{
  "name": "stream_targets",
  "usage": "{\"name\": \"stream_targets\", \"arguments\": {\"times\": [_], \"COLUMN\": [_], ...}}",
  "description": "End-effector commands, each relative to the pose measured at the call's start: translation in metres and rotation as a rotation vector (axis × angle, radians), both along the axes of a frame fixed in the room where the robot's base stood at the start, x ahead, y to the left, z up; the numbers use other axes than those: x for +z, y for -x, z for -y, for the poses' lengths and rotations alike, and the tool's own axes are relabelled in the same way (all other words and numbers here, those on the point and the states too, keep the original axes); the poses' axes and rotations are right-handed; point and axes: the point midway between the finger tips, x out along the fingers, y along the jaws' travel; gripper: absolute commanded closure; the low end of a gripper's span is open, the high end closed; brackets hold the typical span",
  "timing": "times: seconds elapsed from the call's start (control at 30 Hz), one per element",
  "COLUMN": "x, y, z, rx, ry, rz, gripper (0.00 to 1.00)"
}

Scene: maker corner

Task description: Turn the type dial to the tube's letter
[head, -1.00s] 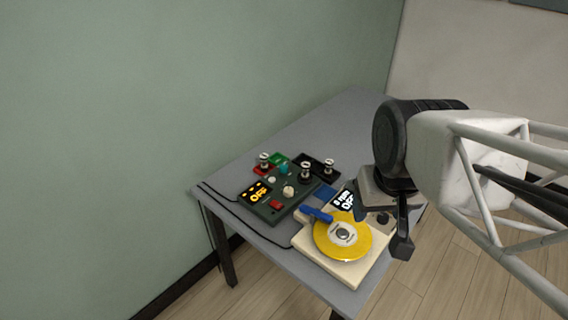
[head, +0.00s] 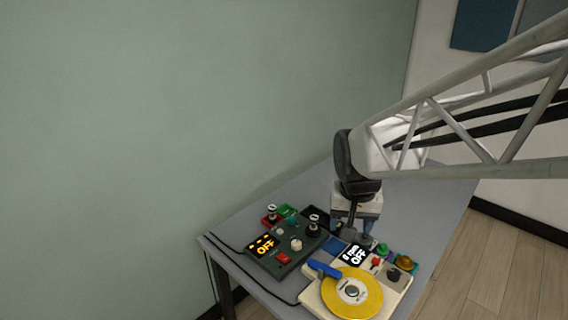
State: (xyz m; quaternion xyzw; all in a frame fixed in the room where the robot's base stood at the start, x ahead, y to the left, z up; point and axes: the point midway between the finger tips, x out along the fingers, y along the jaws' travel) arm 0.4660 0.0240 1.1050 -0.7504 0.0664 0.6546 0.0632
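The dark green box (head: 270,262) on the table has a lit display (head: 263,246) reading OFF, a cream knob (head: 296,244), a teal knob (head: 293,221) and a red switch (head: 282,258). Which knob is the type dial, and any letters around it, are too small to tell. One tube (head: 314,222) stands upright at the box's far right; another tube (head: 272,213) stands at the red pad behind it. Any letter on the tubes is unreadable. My gripper (head: 352,230) points down to the right of the box, apart from its knobs. Its finger gap is unclear.
The table's far right (head: 440,205) is clear.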

Motion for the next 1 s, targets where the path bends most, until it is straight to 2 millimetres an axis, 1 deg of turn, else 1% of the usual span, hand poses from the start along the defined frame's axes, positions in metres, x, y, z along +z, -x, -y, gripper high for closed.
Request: {"name": "stream_targets", "arguments": {"times": [0.03,0.1,0.27,0.57,0.87,1.0], "x": [-0.005,-0.011,-0.026,-0.061,-0.104,-0.128], "y": [-0.01,-0.022,-0.05,-0.101,-0.148,-0.168], "z": [-0.003,-0.007,-0.015,-0.033,-0.054,-0.063], "rx": [-0.006,-0.02,-0.052,-0.108,-0.164,-0.192], "ry": [0.0,-0.001,-0.002,0.0,0.005,0.008], "rz": [-0.008,-0.016,-0.034,-0.065,-0.096,-0.111], "gripper": [0.38,0.38,0.38,0.38,0.38,0.38]}}
